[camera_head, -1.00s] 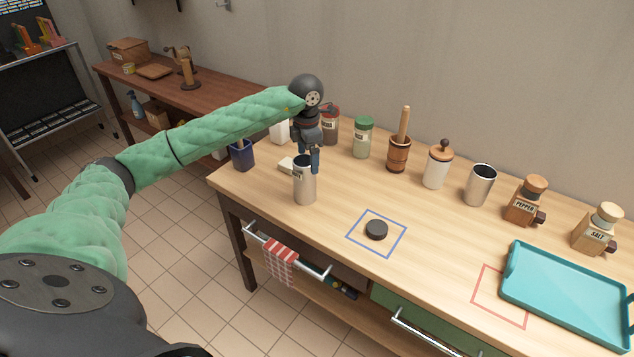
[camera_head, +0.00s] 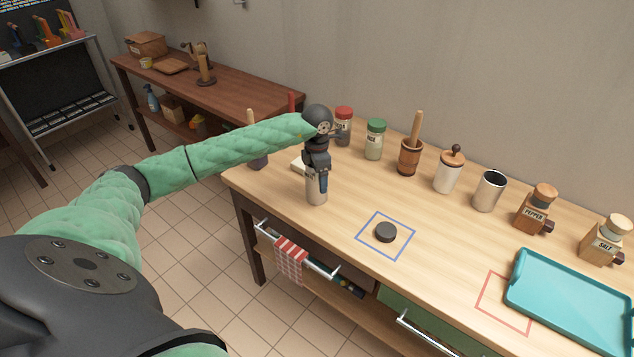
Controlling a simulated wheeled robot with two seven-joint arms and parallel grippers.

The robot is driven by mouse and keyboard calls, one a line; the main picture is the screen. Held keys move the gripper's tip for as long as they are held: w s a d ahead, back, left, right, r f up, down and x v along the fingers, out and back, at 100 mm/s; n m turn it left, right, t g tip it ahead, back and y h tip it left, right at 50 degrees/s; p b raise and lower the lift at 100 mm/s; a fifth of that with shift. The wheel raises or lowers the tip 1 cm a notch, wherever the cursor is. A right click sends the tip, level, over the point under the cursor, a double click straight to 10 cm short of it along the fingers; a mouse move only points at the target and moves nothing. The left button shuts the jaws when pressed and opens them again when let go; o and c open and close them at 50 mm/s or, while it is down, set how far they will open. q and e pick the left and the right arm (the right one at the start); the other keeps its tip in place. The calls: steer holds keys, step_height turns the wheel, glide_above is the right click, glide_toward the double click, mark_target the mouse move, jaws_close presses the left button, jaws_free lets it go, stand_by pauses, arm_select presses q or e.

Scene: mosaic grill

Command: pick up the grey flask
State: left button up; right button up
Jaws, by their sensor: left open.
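The grey flask (camera_head: 316,193) stands upright on the wooden table near its left end. My left gripper (camera_head: 317,182) comes down over the flask from above, with its fingers around or just in front of the upper part. It is open. The flask's top is hidden behind the gripper. A small black disc (camera_head: 386,232), perhaps a lid, lies inside the blue square outline (camera_head: 368,246) to the right of the flask. My right gripper is not in view.
Behind the flask stand a red-lidded jar (camera_head: 343,126), a green-lidded jar (camera_head: 375,140) and a mortar with pestle (camera_head: 409,157). A metal cup (camera_head: 489,191) stands farther right. A teal tray (camera_head: 512,292) lies at the right. The table's middle front is mostly clear.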

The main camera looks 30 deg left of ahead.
arm_select(q)
steer(key=shift+f, duration=0.15)
steer(key=c, duration=1.3)
